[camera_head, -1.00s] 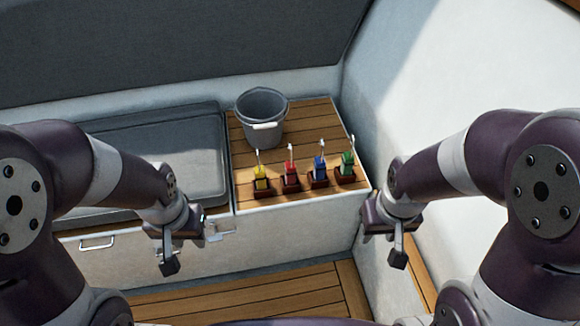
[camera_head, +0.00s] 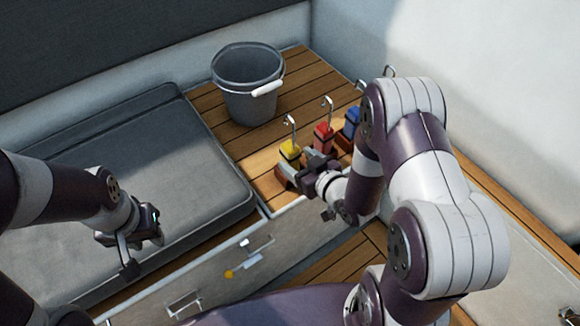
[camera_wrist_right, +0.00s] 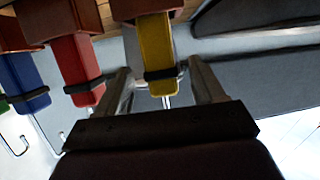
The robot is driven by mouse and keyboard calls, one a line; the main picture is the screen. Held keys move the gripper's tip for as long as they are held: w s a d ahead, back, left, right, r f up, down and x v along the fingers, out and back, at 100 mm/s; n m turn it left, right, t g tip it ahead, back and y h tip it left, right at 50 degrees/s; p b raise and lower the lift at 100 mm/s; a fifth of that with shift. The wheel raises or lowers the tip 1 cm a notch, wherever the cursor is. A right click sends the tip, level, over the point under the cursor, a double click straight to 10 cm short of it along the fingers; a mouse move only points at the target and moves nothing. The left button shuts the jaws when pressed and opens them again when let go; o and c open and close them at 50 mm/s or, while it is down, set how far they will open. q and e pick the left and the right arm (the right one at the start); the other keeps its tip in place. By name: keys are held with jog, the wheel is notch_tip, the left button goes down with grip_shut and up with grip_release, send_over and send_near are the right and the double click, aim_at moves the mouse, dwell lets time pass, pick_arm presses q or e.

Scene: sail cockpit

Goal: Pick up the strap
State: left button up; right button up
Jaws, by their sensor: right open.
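Several coloured straps with metal hooks stand in brown holders on the wooden bench top. The yellow strap (camera_head: 290,149) is nearest to my right gripper (camera_head: 300,178), which is just in front of it. In the right wrist view the yellow strap (camera_wrist_right: 157,50) lies between the two open fingers of my right gripper (camera_wrist_right: 158,72), with no clear grip on it. The red strap (camera_head: 324,134) and blue strap (camera_head: 352,119) stand to its right. The green strap (camera_wrist_right: 14,85) shows in the wrist view; my right arm mostly hides it in the head view. My left gripper (camera_head: 138,246) hangs apart, over the front of the bench.
A grey bucket (camera_head: 247,90) with a white handle grip stands behind the straps. A grey cushion (camera_head: 130,190) covers the bench to the left. The bench front has metal latches and a handle (camera_head: 185,303). A pale wall (camera_head: 360,35) rises behind and right.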

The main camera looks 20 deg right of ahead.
aim_at(286, 153)
jog(key=x, duration=0.2)
jog(key=b+x, duration=0.1)
jog(key=x, duration=0.1)
jog(key=b+x, duration=0.1)
jog(key=x, duration=0.1)
jog(key=shift+f, duration=0.3)
jog(key=shift+r, duration=0.1)
grip_shut()
